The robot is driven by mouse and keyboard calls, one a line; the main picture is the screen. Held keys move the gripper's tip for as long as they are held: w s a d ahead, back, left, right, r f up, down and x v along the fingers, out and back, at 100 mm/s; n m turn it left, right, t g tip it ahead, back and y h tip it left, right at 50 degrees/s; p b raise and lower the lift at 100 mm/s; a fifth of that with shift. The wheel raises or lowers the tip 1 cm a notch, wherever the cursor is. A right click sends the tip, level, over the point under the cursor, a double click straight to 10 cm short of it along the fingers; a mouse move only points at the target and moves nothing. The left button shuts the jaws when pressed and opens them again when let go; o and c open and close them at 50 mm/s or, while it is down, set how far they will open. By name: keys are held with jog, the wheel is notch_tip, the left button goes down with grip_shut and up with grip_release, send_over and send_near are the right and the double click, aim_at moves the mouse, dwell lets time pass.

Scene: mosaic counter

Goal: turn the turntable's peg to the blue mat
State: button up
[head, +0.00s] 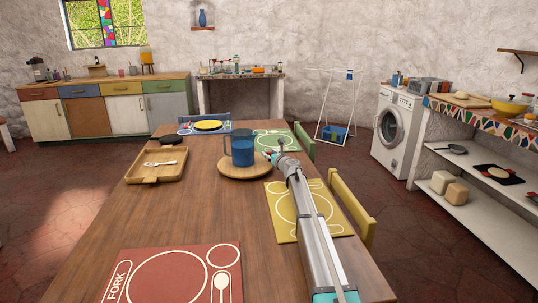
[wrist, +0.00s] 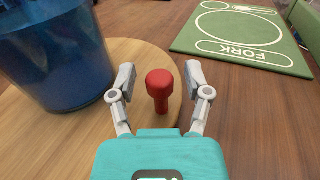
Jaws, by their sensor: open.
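The round wooden turntable (head: 238,174) lies on the table and also fills the left of the wrist view (wrist: 140,53). A large blue pitcher (head: 242,149) stands on it. The red peg (wrist: 160,88) stands upright near the turntable's rim, on the right side in the head view, where my gripper hides most of it. My gripper (wrist: 160,76) is open, with one finger on each side of the peg and a gap showing on both sides.
A green mat (head: 270,139) lies beyond my gripper. A yellow mat (head: 281,220) lies under my arm, and a red mat (head: 150,265) is at the near end. A wooden tray (head: 143,178) with a fork is left of the turntable. A dark round item (head: 171,140) lies behind it.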

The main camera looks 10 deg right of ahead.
jog(key=shift+c, duration=0.2)
grip_shut()
jog(key=shift+a, duration=0.2)
